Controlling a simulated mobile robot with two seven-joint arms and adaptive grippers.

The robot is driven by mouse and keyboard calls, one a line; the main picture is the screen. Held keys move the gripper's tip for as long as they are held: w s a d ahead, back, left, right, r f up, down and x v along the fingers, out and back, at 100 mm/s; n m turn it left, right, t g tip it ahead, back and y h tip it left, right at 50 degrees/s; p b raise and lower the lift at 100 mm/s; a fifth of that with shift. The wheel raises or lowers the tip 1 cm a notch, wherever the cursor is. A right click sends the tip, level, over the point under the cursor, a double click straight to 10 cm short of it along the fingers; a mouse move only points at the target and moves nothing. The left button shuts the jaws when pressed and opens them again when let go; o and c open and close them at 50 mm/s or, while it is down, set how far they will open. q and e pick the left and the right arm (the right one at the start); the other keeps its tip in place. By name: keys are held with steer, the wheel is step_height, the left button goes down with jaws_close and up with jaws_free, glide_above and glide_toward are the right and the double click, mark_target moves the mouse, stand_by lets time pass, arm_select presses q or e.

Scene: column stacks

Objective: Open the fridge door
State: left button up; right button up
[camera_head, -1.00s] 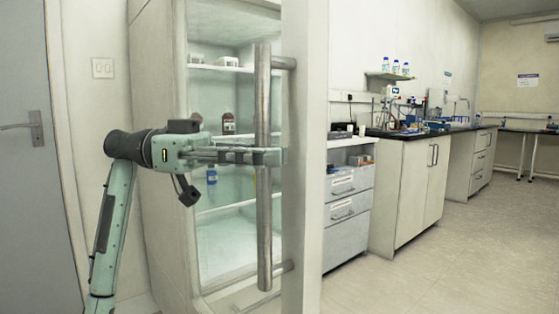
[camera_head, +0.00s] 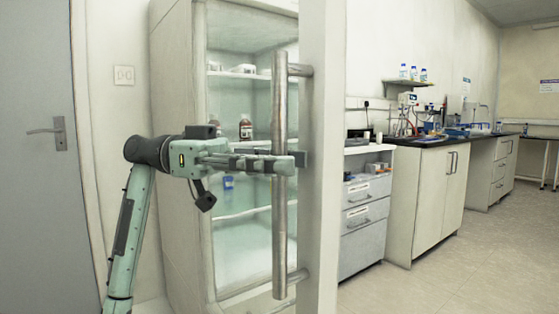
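The fridge (camera_head: 177,170) is a tall white cabinet left of the middle, with its shelved interior showing. A long vertical metal handle (camera_head: 280,235) is joined by short brackets to a tall white panel (camera_head: 322,170), seemingly the door's edge. I cannot tell whether glass covers the interior or how far the door stands open. My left gripper (camera_head: 282,161) comes in level from the left, at the handle's mid-height. Its fingers lie across the bar and appear closed around it, hiding that part of the handle. My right gripper is out of view.
Bottles (camera_head: 245,127) stand on a fridge shelf (camera_head: 240,213). A grey door (camera_head: 30,200) is at far left. Right of the panel are a drawer unit (camera_head: 364,225) and a lab counter (camera_head: 425,190) with equipment. The floor (camera_head: 470,255) at right is clear.

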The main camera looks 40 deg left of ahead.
arm_select(q)
steer(key=v, duration=1.2)
stand_by(0.3)
